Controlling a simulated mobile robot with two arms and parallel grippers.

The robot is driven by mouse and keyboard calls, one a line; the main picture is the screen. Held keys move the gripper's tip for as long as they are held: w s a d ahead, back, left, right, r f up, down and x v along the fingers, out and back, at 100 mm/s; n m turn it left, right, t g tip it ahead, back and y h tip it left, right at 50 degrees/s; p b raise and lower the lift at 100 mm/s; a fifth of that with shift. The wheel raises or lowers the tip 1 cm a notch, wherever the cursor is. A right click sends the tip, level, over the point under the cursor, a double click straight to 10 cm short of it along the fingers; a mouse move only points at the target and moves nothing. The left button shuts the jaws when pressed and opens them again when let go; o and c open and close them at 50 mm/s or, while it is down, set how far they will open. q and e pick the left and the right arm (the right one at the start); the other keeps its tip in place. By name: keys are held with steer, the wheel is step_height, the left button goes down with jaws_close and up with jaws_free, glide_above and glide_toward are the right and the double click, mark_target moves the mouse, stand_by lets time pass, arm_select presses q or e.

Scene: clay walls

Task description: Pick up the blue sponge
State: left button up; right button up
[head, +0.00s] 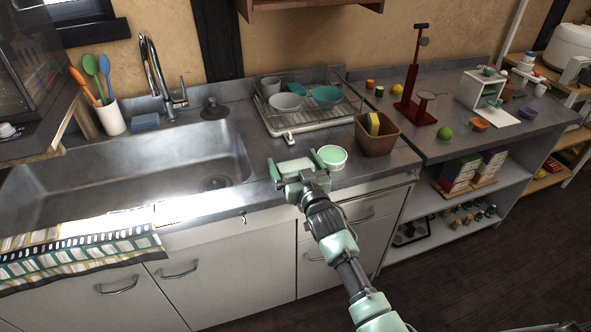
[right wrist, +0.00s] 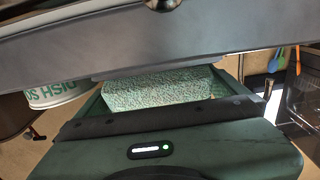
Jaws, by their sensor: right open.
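A blue block that looks like the blue sponge (head: 145,122) lies on the back ledge of the sink at the left of the head view. My right gripper (head: 296,170) is open above the counter's front edge, right of the sink and far from that block. A pale green, speckled, sponge-like block (right wrist: 160,92) shows between its fingers in the right wrist view. I cannot tell whether the fingers touch it. My left gripper is not in view.
A white-and-green dish soap tub (head: 331,158) stands close to the right gripper. A brown bin (head: 375,140) holds a yellow item. The drying rack (head: 310,124) with bowls stands behind. A utensil cup (head: 111,118) and the tall faucet (head: 152,65) flank the blue block.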

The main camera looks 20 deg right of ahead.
steer(key=c, duration=1.3)
